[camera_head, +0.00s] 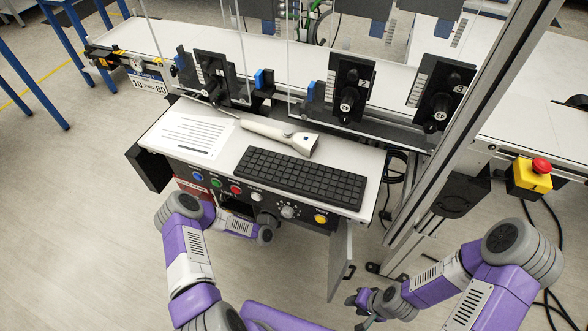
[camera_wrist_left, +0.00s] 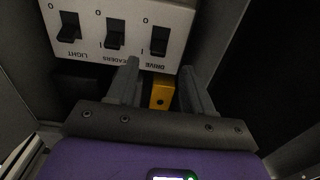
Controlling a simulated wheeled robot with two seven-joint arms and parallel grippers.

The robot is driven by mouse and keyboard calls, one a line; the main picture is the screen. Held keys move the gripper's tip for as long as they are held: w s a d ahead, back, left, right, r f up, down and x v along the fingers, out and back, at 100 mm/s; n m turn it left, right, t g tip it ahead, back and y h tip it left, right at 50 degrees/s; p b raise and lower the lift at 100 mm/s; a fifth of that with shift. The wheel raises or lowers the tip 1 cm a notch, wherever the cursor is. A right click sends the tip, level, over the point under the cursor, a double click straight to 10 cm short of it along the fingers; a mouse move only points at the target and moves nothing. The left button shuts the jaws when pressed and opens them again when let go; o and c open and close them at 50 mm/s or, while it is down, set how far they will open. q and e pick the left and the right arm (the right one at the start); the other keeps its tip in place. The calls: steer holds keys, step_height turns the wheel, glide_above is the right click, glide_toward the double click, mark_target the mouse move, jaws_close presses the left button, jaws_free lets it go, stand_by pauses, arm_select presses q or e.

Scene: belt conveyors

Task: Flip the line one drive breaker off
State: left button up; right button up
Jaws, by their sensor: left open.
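In the left wrist view a white panel (camera_wrist_left: 88,38) carries three dark switches, with printed labels that read LIGHT, READERS and DRIVE. The drive breaker (camera_wrist_left: 159,40) is the rightmost, with 0 and 1 marks beside it; I cannot tell its position surely. My left gripper (camera_wrist_left: 162,73) is open, its two fingers apart just below the drive breaker, with nothing between them that I can see held. In the head view my left arm reaches under the console and its gripper is hidden. My right gripper (camera_head: 362,309) hangs low at the right of the console; its opening is unclear.
A yellow block (camera_wrist_left: 162,92) shows between the left fingers, farther back. The console top (camera_head: 225,150) holds a keyboard (camera_head: 300,177), a scanner (camera_head: 281,135) and a paper (camera_head: 192,135). An open door (camera_head: 341,262) stands at its right. A red emergency button (camera_head: 541,165) sits far right.

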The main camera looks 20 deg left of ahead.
arm_select(q)
steer(key=w+b, duration=0.2)
steer(key=w, duration=0.4)
steer(key=shift+w+d, duration=0.15)
steer(key=shift+w, duration=0.1)
jaws_close()
